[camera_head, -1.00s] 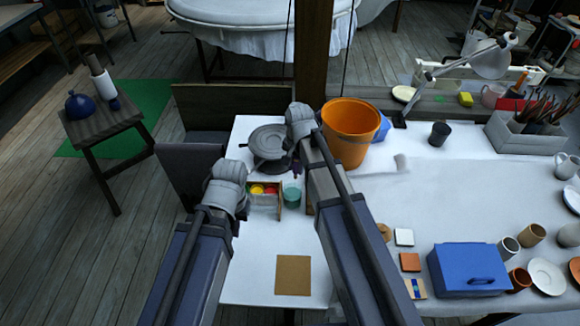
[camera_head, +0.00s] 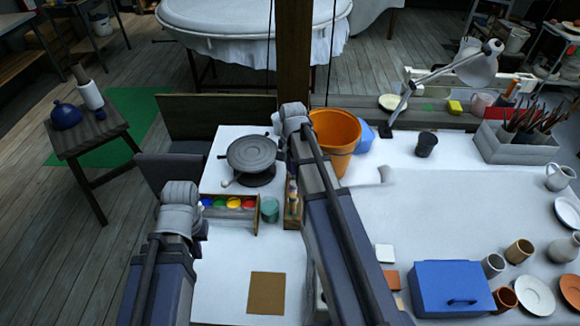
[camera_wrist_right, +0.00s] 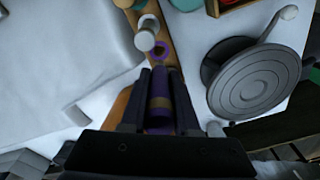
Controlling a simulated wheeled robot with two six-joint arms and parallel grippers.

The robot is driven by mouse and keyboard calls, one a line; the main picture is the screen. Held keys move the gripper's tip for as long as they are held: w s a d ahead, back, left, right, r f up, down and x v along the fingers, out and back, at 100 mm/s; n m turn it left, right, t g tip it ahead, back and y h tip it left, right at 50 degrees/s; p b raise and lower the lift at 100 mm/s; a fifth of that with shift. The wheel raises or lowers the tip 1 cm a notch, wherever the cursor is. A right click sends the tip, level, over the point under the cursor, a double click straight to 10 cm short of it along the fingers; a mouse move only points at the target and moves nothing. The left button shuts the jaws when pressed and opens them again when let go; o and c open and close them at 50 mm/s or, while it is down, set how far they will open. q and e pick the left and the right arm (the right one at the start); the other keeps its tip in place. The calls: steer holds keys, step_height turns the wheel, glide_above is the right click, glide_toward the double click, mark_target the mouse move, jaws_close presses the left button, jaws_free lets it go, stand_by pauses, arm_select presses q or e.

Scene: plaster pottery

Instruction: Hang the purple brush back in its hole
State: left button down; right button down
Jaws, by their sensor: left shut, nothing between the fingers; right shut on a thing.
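The purple brush (camera_wrist_right: 158,96), with a gold band, is held between the two fingers of my right gripper (camera_wrist_right: 163,76) in the right wrist view. A wooden rack (camera_wrist_right: 127,103) runs beneath it, with a purple ring (camera_wrist_right: 163,49) on it just ahead of the fingertips. The brush appears apart from the ring; its lower end is hard to make out. In the head view my right arm partly hides the rack (camera_head: 291,214), and the right fingertips are hidden. My left gripper (camera_head: 179,195) is left of the paint box, its fingertips hidden by the wrist.
White round-topped things (camera_wrist_right: 145,40) stand on the rack beside the ring. A grey turntable (camera_head: 251,152), a paint box (camera_head: 232,214) and a teal jar (camera_head: 270,208) are close by. An orange bucket (camera_head: 338,138) is right of my right gripper. The white table front is clear around a brown tile (camera_head: 267,292).

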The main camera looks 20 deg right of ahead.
mark_target(293, 175)
steer(key=shift+f, duration=0.15)
steer(key=shift+f+b, duration=1.75)
steer(key=shift+b, duration=0.1)
steer(key=shift+f+b, duration=2.3)
steer(key=shift+f+b, duration=0.3)
steer(key=shift+f, duration=0.05)
steer(key=c, duration=0.6)
jaws_free()
steer(key=shift+r, duration=0.1)
steer(key=shift+r, duration=0.1)
steer(key=r+p, duration=0.7)
steer(key=p, duration=0.1)
steer(key=shift+s+a+r, duration=0.15)
steer(key=shift+s+r, duration=0.1)
steer(key=shift+r, duration=0.05)
